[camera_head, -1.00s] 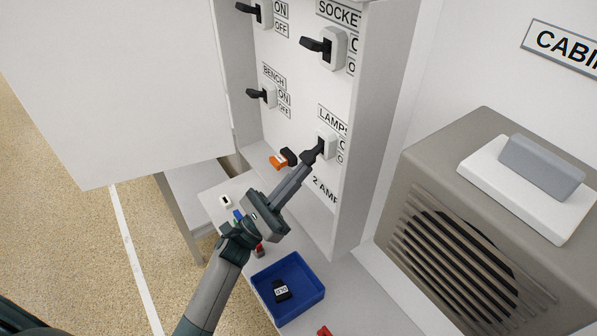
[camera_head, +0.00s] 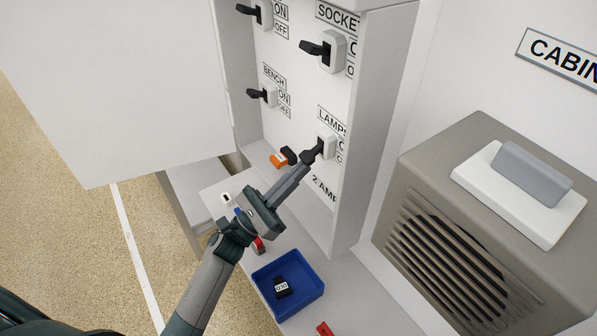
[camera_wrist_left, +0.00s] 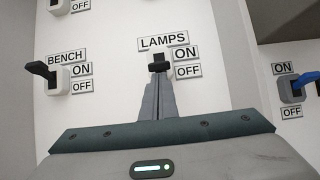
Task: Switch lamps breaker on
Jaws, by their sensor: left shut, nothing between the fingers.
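The lamps breaker (camera_head: 326,141) is a white switch with a black lever, on the panel inside the open cabinet. In the left wrist view its black lever (camera_wrist_left: 158,64) shows just beyond my fingertips, beside the ON and OFF labels. My left gripper (camera_head: 306,163) is shut and empty, its tips at or very near the lever. I cannot tell whether they touch. The fingers hide the lower part of the switch, so the lever's exact position is unclear. My right gripper is not in view.
The bench breaker (camera_head: 267,95) sits left of the lamps breaker, and the socket breaker (camera_head: 330,48) is above. A blue tray (camera_head: 316,292) holds a black block labelled OLD. The open cabinet door (camera_head: 120,90) is at left, and a grey-brown vented box (camera_head: 430,235) at right.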

